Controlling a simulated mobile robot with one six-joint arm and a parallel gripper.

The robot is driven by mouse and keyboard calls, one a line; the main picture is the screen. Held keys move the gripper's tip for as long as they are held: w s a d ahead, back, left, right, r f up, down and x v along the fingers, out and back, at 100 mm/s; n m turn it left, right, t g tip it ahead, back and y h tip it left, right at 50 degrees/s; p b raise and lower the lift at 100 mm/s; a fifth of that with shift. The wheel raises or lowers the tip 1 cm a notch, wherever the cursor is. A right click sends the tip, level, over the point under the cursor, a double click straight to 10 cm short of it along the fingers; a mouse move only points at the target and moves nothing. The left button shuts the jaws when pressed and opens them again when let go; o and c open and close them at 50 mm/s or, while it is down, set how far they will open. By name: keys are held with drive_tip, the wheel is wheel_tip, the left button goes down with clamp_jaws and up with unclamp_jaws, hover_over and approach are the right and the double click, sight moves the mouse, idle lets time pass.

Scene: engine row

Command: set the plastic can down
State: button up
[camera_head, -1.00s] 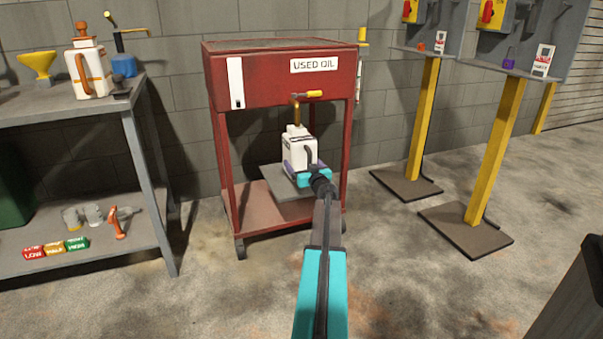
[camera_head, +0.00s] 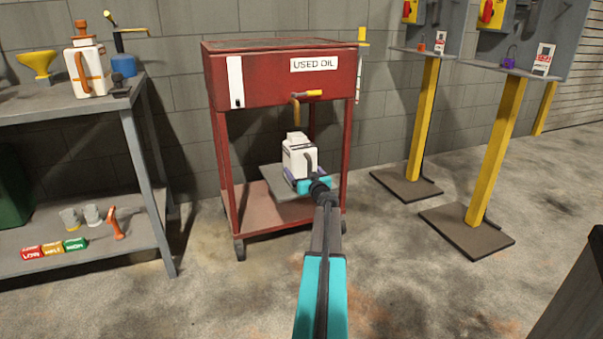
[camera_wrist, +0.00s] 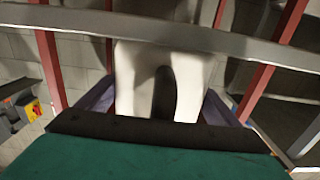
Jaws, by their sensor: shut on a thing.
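The white plastic can (camera_head: 297,156) is upright below the brass tap (camera_head: 304,95) of the red USED OIL cabinet (camera_head: 262,80). My gripper (camera_head: 311,186) is shut on the can from the near side. The can stands at or just above a grey plate (camera_head: 268,174) under the tap; I cannot tell whether it touches. In the wrist view the can (camera_wrist: 190,75) fills the middle between my gripper's two purple fingers (camera_wrist: 160,105). The can's bottom is partly hidden by my gripper.
A grey workbench (camera_head: 60,110) at left carries a yellow funnel (camera_head: 37,62) and a white jug (camera_head: 88,68). Its lower shelf holds coloured blocks and cups. Two yellow-post stands (camera_head: 497,150) are at right. The floor between is clear.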

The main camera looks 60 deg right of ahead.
drive_tip(key=shift+f+b, duration=0.15)
drive_tip(key=shift+b, duration=0.15)
drive_tip(key=o, duration=1.1)
drive_tip(key=shift+r+p, duration=0.25)
drive_tip(key=shift+p, duration=0.15)
drive_tip(key=shift+p+v, duration=0.65)
drive_tip(key=shift+v, duration=5.35)
drive_tip(key=shift+f, duration=0.1)
